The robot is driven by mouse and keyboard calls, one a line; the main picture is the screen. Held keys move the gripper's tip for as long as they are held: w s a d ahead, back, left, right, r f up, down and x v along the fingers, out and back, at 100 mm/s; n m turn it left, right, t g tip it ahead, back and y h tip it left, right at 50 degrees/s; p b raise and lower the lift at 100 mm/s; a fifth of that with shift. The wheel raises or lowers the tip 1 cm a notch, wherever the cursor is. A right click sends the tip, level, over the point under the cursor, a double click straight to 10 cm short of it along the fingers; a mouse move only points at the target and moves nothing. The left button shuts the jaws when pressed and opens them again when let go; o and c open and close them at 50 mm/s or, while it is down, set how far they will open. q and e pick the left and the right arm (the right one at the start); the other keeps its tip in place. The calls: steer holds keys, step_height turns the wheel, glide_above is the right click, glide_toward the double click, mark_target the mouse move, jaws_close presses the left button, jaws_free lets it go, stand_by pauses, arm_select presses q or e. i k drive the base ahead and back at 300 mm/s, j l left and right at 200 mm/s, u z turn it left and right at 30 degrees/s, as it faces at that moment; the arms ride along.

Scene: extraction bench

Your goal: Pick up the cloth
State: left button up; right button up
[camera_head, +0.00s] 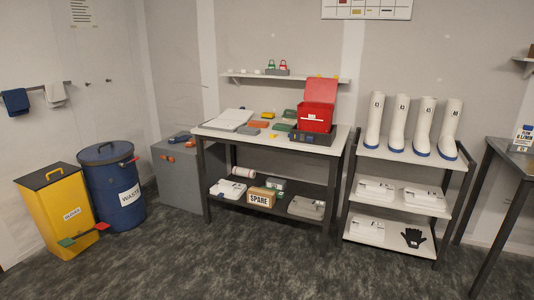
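A dark blue cloth (16,101) hangs over a wall rail at the far left, and a white cloth (55,94) hangs on the same rail to its right. Both hang apart from each other. I cannot tell which of the two the task means, or whether another cloth lies among the small items on the bench. Neither of my grippers shows in this view.
A yellow bin (60,208) and a blue waste drum (113,190) stand on the floor below the rail. A grey cabinet (178,180), a two-level bench (336,148) with a red box (317,115), and a boot rack (385,152) stand further right. Dark carpet in front is clear.

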mark_target(244, 130)
steer(key=i+j, duration=0.1)
steer(key=i, duration=3.5)
steer(key=l+z, duration=0.05)
steer(key=l, duration=0.05)
